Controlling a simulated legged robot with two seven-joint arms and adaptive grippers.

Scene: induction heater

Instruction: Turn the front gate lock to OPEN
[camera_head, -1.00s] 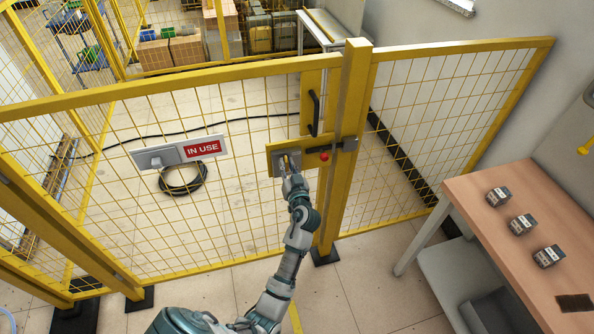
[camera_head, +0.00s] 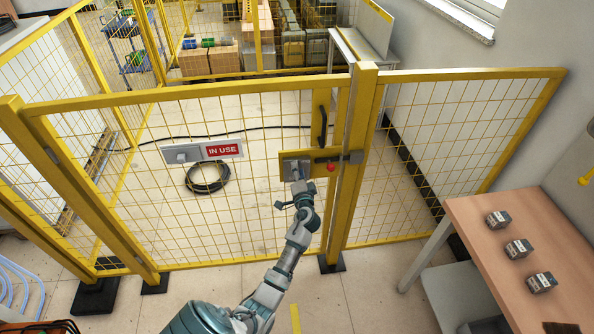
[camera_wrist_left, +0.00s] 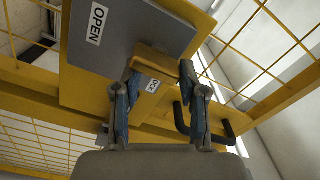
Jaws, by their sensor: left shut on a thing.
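The front gate lock is a grey plate (camera_head: 288,166) on a yellow panel of the gate, left of the gate post. In the left wrist view the plate (camera_wrist_left: 120,55) carries an OPEN label (camera_wrist_left: 97,24) at upper left. A second label (camera_wrist_left: 153,86), partly covered, shows between the fingers. My left gripper (camera_wrist_left: 160,76) is shut on the yellow lock knob (camera_wrist_left: 165,62), with one finger on each side. In the head view my left gripper (camera_head: 298,184) is at the lock and hides the knob. My right gripper is not in view.
A black gate handle (camera_head: 322,127) and a red knob (camera_head: 331,167) sit right of the lock. An IN USE sign (camera_head: 223,150) hangs left on the mesh. A wooden table (camera_head: 475,210) with small dark blocks stands at the right. A coiled cable (camera_head: 207,178) lies behind the fence.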

